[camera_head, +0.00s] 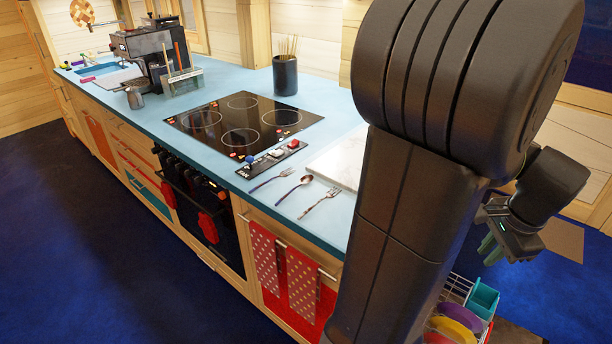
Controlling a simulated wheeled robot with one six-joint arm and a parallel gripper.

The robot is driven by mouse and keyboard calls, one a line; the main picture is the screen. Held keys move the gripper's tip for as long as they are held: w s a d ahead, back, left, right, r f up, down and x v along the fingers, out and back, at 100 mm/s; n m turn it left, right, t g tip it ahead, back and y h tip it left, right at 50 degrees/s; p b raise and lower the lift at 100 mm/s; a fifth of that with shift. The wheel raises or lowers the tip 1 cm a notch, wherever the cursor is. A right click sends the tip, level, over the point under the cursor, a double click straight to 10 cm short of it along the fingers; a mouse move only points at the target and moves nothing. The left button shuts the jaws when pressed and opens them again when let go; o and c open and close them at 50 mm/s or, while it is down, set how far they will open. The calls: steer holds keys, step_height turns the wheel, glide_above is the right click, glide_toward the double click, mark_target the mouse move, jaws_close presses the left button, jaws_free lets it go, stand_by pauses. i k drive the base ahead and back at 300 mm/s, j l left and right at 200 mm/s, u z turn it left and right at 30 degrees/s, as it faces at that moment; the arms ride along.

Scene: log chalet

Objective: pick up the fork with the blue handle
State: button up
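Two forks and a spoon lie on the blue countertop (235,178), near its front edge. The left fork (271,179) lies in front of the cooktop's control strip. The right fork (320,203) lies nearer the white board. The spoon (294,188) lies between them. All three handles point toward the front edge; they are too small to tell surely which fork handle is blue. My gripper (490,246) hangs at the right, beyond my arm, well apart from the cutlery. Its greenish fingers are small and partly hidden, so their opening is unclear.
A black cooktop (240,122) is left of the cutlery, and a white board (341,160) is right of it, partly behind my arm. A dark utensil pot (285,76) and a coffee machine (150,55) stand farther back. A dish rack (458,290) with coloured plates is low at right.

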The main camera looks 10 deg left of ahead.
mark_target(282, 174)
steer(key=i+j+u, duration=0.1)
steer(key=u, duration=0.35)
steer(key=i+j+u, duration=0.1)
steer(key=u, duration=0.35)
steer(key=i+j+u, duration=0.1)
steer(key=u, duration=0.35)
steer(key=i+j, duration=0.1)
steer(key=i, duration=0.7)
